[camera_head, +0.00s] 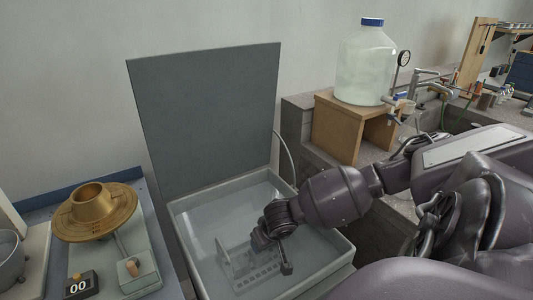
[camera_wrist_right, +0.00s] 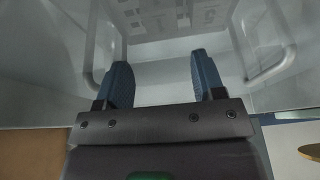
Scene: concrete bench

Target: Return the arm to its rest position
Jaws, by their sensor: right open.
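My right arm (camera_head: 335,195) comes in from the right and reaches over an open grey-walled basin (camera_head: 185,205) of clear liquid. My right gripper (camera_head: 277,248) is over the basin's right half, partly hidden by its own wrist. In the right wrist view the gripper (camera_wrist_right: 160,64) is open, with two blue fingers apart and nothing between them. A pale slotted rack (camera_head: 240,272) lies in the basin beside and below the gripper; whether they touch is unclear. My left gripper is not in view.
The basin's raised lid (camera_head: 205,115) stands behind it. A large capped jug (camera_head: 366,65) sits on a wooden stand (camera_head: 340,130) at the back right. A brass-coloured bowl-like fixture (camera_head: 95,212) and a small "00" display (camera_head: 80,287) are at left.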

